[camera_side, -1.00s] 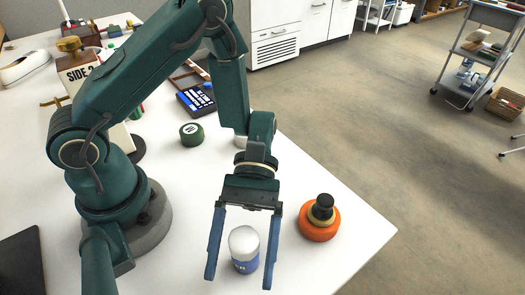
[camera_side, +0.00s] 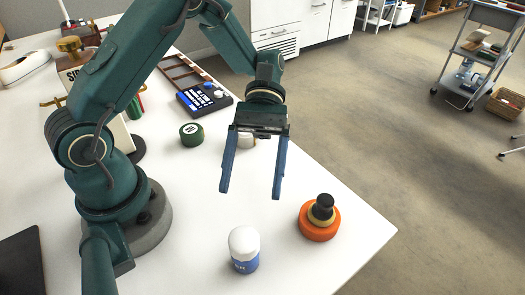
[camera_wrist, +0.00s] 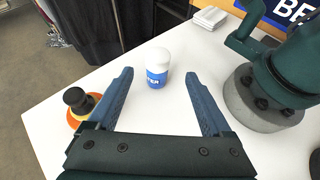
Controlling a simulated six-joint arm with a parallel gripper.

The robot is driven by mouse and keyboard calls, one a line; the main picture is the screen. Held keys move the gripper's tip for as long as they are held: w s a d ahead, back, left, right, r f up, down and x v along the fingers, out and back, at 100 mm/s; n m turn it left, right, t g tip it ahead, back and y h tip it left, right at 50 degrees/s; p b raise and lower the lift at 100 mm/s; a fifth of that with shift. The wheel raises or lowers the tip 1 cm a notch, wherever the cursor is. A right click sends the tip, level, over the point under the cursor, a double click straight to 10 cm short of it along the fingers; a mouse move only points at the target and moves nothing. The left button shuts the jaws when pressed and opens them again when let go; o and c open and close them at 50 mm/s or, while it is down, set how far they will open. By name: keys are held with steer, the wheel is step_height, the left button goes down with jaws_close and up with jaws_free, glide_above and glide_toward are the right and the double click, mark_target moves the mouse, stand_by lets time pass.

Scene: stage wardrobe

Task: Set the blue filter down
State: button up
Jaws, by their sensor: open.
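The blue filter (camera_side: 244,250) is a small blue cylinder with a rounded white top. It stands upright on the white table near the front edge. It also shows in the wrist view (camera_wrist: 158,68), beyond the fingertips, with part of its lettering readable. My gripper (camera_side: 250,192) is open and empty, raised above the table and behind the filter in the side view. Its blue fingers (camera_wrist: 160,82) show apart in the wrist view, and neither touches the filter.
An orange round object with a black knob (camera_side: 319,218) stands to the right of the filter. The table's right edge is close.

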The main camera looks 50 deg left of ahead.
steer(key=s+a+r+m+t+y, duration=0.3)
steer(key=a+r+m+t+y, duration=0.4)
steer(key=t, duration=0.7)
steer(key=shift+a+r+m+t+y, duration=0.25)
steer(key=shift+a+m+t+y, duration=0.2)
steer(key=shift+m+y, duration=0.4)
